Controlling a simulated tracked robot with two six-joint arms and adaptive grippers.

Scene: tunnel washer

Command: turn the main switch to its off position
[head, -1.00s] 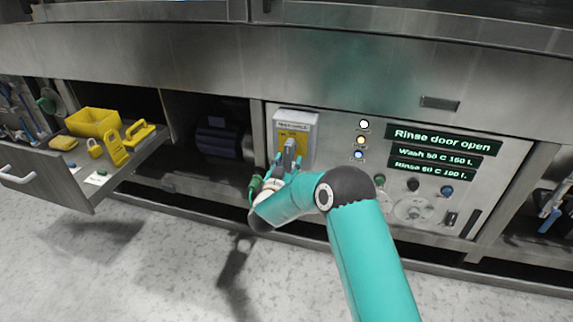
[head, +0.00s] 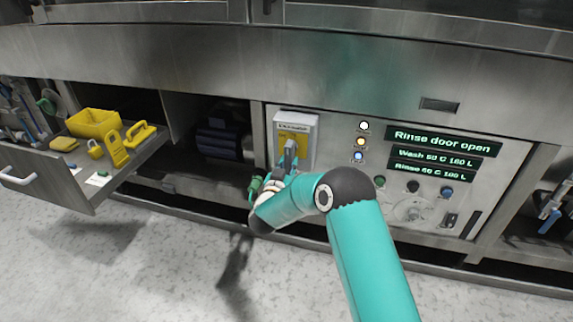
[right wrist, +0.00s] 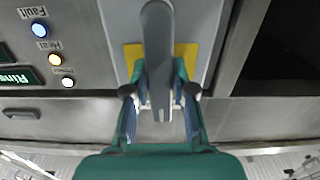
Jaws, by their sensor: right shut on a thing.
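The main switch (head: 307,130) is a pale grey box with a label and a yellow plate, on the left end of the steel control panel. Its grey handle (head: 291,149) stands roughly upright in front of the yellow plate. My right gripper (head: 286,165) is at the handle's lower part, shut on it. In the right wrist view, which is upside down, the handle (right wrist: 157,45) runs between the two fingers (right wrist: 159,85), with the yellow plate (right wrist: 190,56) behind. My fingers hide part of the handle. My left gripper is not in view.
An open drawer (head: 60,170) with yellow lockout items stands out at the left. Lamps, buttons and green-lettered displays (head: 441,143) are right of the switch. A dark bay with a motor (head: 218,140) lies left of it. My right forearm crosses in front of the lower panel.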

